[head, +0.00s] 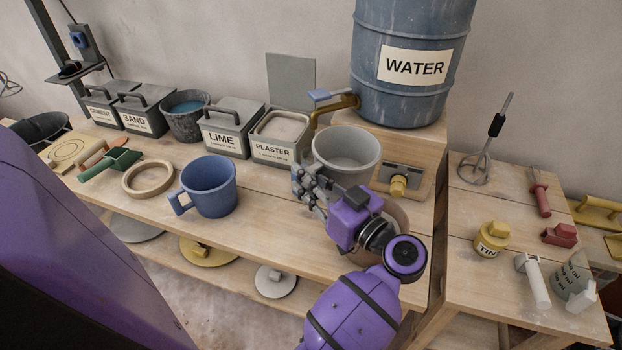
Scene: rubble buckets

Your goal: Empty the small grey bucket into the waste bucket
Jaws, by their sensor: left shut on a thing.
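A small light grey bucket (345,134) stands upright or nearly so at the right end of the workbench, in front of the water barrel. Its open top faces me and its inside looks pale grey; I cannot tell how much it holds. My left gripper (309,186) is shut on the near left side of this bucket, and its wrist hides the bucket's lower part. A brownish round container (398,218) is mostly hidden behind my left wrist; I cannot tell if it is the waste bucket. My right gripper is not in view.
The water barrel (414,62) with its tap stands behind. A blue mug-like bucket (209,187), a wooden ring (148,179) and the lime (222,139) and plaster (273,151) boxes are to the left. A side table (470,235) with tools stands right, beyond a gap.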

